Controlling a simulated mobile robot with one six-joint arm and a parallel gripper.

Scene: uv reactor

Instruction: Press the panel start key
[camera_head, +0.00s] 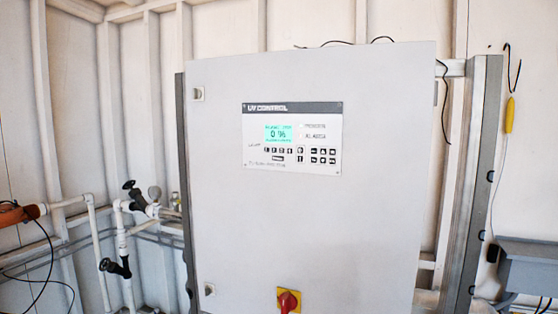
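The UV control panel (293,137) is a light plate with a dark header on the upper front of a grey cabinet (235,220). Its lit green display (278,134) seems to read 0 %. Below and right of the display are rows of small dark keys (316,155). The key labels are too small to read, so I cannot tell which one is the start key. My gripper is not in view, and nothing covers the panel.
A red rotary switch (288,301) on a yellow plate sits low on the cabinet. White pipes with black valves (137,196) and an orange part (15,214) are at left. A grey box (527,267) and a yellow item on a cord (510,114) are at right.

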